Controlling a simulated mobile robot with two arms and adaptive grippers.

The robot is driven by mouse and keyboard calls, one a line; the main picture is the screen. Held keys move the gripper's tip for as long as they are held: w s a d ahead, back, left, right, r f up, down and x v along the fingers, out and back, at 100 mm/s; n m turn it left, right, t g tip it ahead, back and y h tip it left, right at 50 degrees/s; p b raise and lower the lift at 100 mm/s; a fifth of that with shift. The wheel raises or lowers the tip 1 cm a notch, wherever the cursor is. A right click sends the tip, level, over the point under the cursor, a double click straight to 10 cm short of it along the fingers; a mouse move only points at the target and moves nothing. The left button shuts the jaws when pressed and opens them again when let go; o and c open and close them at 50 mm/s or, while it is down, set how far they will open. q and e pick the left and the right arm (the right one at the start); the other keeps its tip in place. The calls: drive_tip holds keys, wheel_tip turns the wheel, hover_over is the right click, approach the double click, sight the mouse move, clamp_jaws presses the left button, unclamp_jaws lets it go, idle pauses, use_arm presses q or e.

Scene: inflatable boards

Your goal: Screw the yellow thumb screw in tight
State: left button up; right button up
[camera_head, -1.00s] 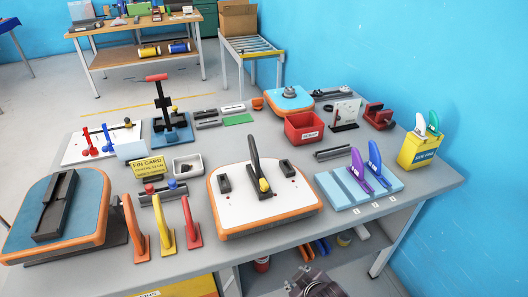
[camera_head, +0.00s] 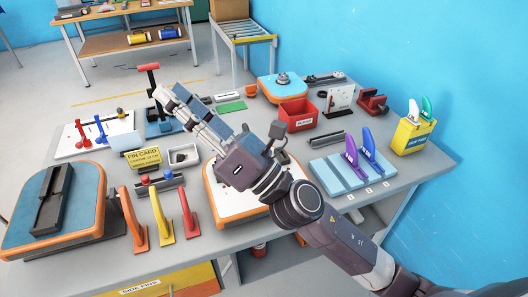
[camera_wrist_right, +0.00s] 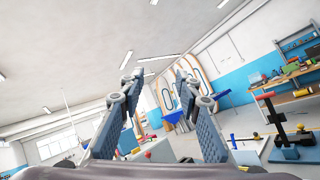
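The white board with an orange rim (camera_head: 222,207) lies on the middle of the table, mostly covered by my right arm. The black fin and the yellow thumb screw on this board, seen in the earlier head view, are now hidden behind the arm. My right gripper (camera_head: 176,104) is raised over the table and points to the upper left, away from the board's middle. In the right wrist view its two fingers (camera_wrist_right: 160,80) stand well apart with nothing held between them. My left gripper is not in view.
Red, yellow and orange fins (camera_head: 162,220) stand at the front left. A blue board (camera_head: 85,205) lies at the far left. A light-blue rack with purple and blue fins (camera_head: 325,176) is on the right. A red bin (camera_head: 297,116) stands behind the white board.

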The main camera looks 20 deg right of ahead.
drive_tip(key=s+a+n+g+y, duration=0.5)
drive_tip(key=a+n+g, duration=0.3)
drive_tip(key=n+g, duration=0.5)
wheel_tip(320, 180, down, 12)
drive_tip(key=s+a+n+g+h, duration=0.1)
drive_tip(key=n+g+h, duration=0.15)
drive_tip(key=n, duration=0.55)
drive_tip(key=s+a+n+g+h, duration=0.1)
drive_tip(key=a+n+h, duration=0.15)
drive_tip(key=n, duration=0.45)
drive_tip(key=w+d+f+n+t+h, duration=0.1)
drive_tip(key=w+d+f+n+h, duration=0.55)
drive_tip(key=d+f+h, duration=0.45)
drive_tip(key=w+d+r+n+t+h, duration=0.1)
drive_tip(key=w+d+h, duration=0.15)
drive_tip(key=d, duration=0.55)
drive_tip(key=w+d+t+h, duration=0.15)
drive_tip(key=w+d, duration=0.25)
drive_tip(key=d, duration=0.5)
drive_tip(key=shift+g+h, duration=0.4)
drive_tip(key=p+x, duration=0.2)
drive_tip(key=x, duration=0.4)
drive_tip(key=shift+s+a, duration=0.1)
drive_tip(key=shift+w+f, duration=0.25)
drive_tip(key=shift+f, duration=0.35)
